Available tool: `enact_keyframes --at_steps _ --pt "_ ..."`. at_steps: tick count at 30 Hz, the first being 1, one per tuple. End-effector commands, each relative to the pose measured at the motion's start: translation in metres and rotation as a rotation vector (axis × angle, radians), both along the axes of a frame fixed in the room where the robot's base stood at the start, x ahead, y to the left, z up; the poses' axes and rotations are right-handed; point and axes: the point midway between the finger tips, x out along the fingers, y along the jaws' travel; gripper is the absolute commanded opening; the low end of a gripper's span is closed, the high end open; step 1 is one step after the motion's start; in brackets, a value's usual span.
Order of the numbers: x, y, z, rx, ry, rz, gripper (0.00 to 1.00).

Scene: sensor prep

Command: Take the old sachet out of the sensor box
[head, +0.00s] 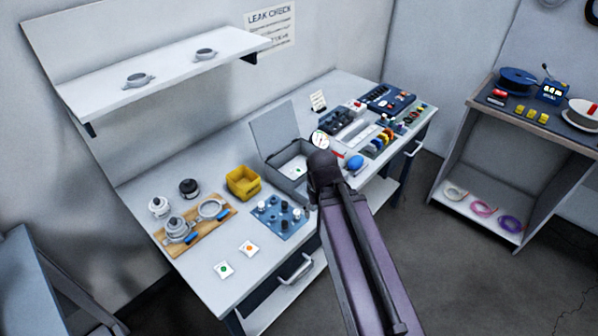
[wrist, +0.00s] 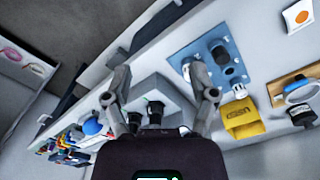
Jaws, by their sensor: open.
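The grey sensor box (head: 286,184) stands on the workbench with its lid (head: 275,130) raised. A small pale patch that looks like a sachet (head: 297,170) shows inside it, partly hidden by my arm. My gripper (wrist: 155,72) is open, with its two fingers spread and nothing seen held between them. In the wrist view a pale box-like shape with dark round parts lies beyond and between the fingers; I cannot make out a sachet there. In the head view my arm hides the fingers. Two loose sachets lie at the bench front, one green-dotted (head: 223,269) and one orange-dotted (head: 248,248).
A yellow bin (head: 243,182) and a blue mat (head: 281,229) with small parts stand left of the box. A wooden board (head: 185,242) holds metal fittings. Tools and a blue item (head: 354,162) crowd the right side. Bare bench surrounds the loose sachets.

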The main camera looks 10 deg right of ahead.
Motion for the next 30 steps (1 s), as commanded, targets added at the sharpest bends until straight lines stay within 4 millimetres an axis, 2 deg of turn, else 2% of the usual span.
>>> enact_keyframes --at_steps 5,11,30 --pt "0.008 0.001 0.001 0.007 -0.007 -0.053 0.91" --pt "0.028 0.002 0.002 0.030 -0.025 -0.234 0.91" --pt "0.134 -0.007 0.012 0.210 -0.053 -1.256 0.91"
